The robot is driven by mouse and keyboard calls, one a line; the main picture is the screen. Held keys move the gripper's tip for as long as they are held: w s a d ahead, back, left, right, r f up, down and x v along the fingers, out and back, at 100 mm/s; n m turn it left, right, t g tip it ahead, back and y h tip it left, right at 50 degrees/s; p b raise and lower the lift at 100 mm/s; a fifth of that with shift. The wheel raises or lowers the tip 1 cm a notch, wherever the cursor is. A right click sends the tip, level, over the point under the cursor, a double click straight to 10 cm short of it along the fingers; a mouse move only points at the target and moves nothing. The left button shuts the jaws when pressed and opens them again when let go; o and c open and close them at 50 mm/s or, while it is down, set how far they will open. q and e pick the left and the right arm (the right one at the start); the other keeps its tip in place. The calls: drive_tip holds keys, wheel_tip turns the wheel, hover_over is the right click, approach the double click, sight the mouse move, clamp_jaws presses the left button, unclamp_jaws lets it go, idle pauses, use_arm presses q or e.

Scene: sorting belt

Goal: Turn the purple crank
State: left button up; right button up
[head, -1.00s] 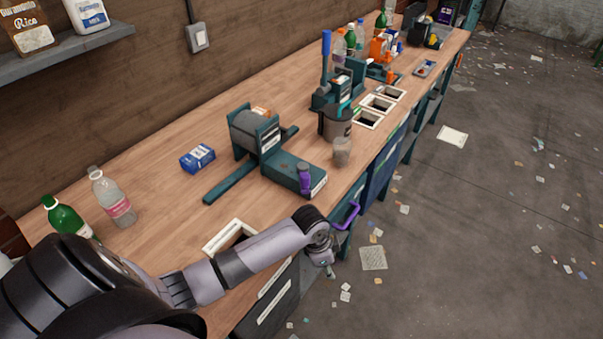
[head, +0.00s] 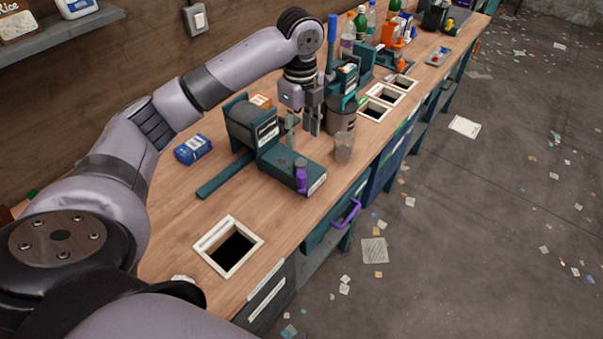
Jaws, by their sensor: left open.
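The teal machine (head: 288,162) stands on the workbench with a grey drum at its back. A short upright purple handle (head: 301,180), which looks like the crank, is at the front end of its low base. My left gripper (head: 302,136) reaches in from above and points down. It is open, with nothing visible between its fingers, behind the purple handle and apart from it. The fingers overlap the machine's far side in the head view, so their exact height above it is hard to tell. My right gripper is not in view.
A curved purple handle (head: 347,213) sits on the bench front. A grey pot (head: 341,115) and a clear cup (head: 344,148) stand right of the machine. A blue box (head: 193,149) lies to its left. A white-framed opening (head: 206,243) is nearer me.

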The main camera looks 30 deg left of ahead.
sight(301, 174)
use_arm(q)
wheel_tip(301, 174, down, 16)
drive_tip(key=p, duration=0.2)
drive_tip(key=shift+p, duration=0.3)
drive_tip(key=shift+c, duration=0.5)
drive_tip(key=shift+w, duration=0.1)
clamp_jaws()
